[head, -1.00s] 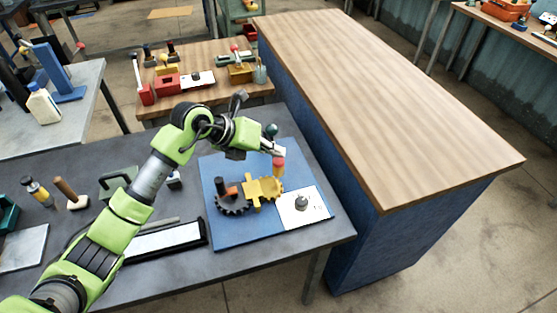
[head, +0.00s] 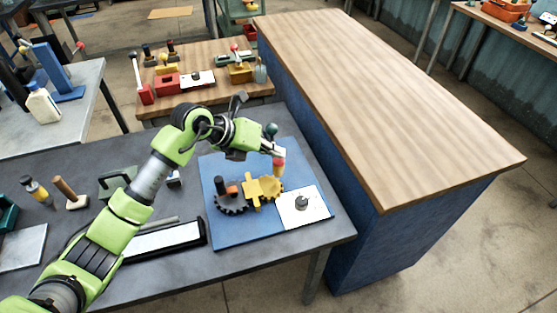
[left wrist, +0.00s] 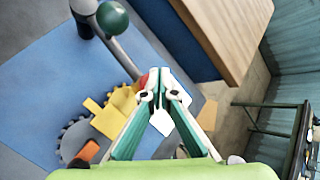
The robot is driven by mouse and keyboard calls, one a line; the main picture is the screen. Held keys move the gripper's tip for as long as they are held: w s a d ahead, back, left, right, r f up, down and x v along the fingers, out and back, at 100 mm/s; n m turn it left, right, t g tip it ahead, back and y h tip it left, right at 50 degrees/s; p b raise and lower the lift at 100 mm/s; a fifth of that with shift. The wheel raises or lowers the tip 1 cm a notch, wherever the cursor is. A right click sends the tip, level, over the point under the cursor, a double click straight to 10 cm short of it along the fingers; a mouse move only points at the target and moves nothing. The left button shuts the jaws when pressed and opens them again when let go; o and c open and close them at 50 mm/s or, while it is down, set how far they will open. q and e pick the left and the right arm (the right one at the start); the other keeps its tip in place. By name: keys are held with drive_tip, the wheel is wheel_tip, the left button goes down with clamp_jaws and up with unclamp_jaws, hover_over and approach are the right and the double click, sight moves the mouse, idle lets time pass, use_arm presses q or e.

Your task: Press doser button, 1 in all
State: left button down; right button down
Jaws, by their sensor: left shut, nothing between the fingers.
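A blue board (head: 226,234) lies on the dark grey table. It carries a dark gear (head: 232,206), a yellow block with a gear (head: 252,190), and a white plate (head: 318,211) with a grey knob (head: 302,202). A red-topped post (head: 278,163) stands at the yellow gear's far edge; I cannot tell for sure which part is the doser button. My left gripper (head: 281,152) is shut and empty, its tips right at or just above the red top. In the left wrist view, the shut fingertips (left wrist: 160,98) partly hide the red top (left wrist: 153,80). My right gripper is not in view.
A lever with a green ball (left wrist: 112,18) stands beside my left gripper. A tall wood-topped blue counter (head: 390,110) rises close on the right.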

sight(276, 161)
use_arm(q)
drive_tip(key=shift+f+b, duration=0.4)
drive_tip(key=shift+f, duration=0.35)
idle(0.6)
idle(0.3)
drive_tip(key=shift+r+p, duration=0.65)
drive_tip(key=shift+r, duration=0.3)
drive_tip(key=shift+r, duration=0.1)
drive_tip(key=shift+r+p, duration=1.75)
drive_tip(key=shift+r, duration=0.7)
